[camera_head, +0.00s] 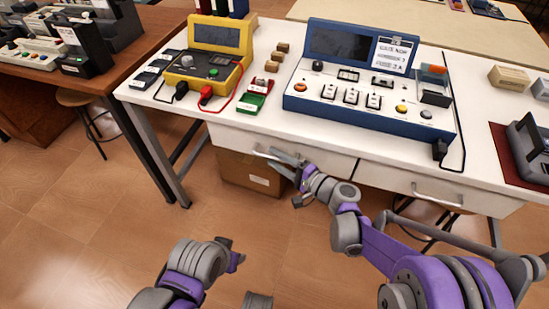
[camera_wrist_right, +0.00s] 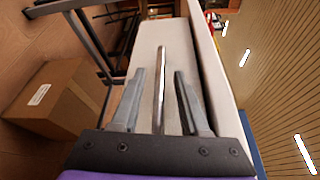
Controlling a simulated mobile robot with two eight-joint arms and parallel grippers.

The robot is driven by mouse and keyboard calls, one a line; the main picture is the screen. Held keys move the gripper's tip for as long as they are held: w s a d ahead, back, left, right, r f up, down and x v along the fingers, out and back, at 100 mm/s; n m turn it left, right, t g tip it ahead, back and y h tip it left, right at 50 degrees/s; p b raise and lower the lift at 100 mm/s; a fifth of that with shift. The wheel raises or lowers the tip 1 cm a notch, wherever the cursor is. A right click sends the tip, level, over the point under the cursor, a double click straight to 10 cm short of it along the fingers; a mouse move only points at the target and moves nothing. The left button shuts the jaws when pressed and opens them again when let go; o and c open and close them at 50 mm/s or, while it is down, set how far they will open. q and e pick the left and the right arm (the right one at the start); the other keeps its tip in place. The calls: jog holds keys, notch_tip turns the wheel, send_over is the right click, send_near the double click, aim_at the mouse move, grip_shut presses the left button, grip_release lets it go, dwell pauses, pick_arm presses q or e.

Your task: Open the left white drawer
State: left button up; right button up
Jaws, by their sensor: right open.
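The left white drawer (camera_head: 325,162) sits under the top of the white table and looks flush with the drawer beside it. Its metal bar handle (camera_head: 262,153) is partly hidden by my right gripper (camera_head: 287,160) in the head view. In the right wrist view, the handle (camera_wrist_right: 161,60) runs between the two spread fingers of my right gripper (camera_wrist_right: 160,74), with a gap on either side. The drawer front (camera_wrist_right: 148,45) fills the space behind it. My left gripper (camera_head: 232,253) is low over the floor, away from the table; its jaw opening is unclear.
The right drawer (camera_head: 400,183) has its own handle (camera_head: 437,198). A cardboard box (camera_head: 238,172) stands on the floor below the left drawer, also seen in the wrist view (camera_wrist_right: 62,100). A blue console (camera_head: 370,85) and yellow meter (camera_head: 207,65) stand on the tabletop. Floor before the table is open.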

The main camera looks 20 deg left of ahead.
jog(key=shift+w+a, duration=0.2)
jog(key=shift+a, duration=0.25)
jog(key=shift+c, duration=0.2)
grip_shut()
dwell(1.0)
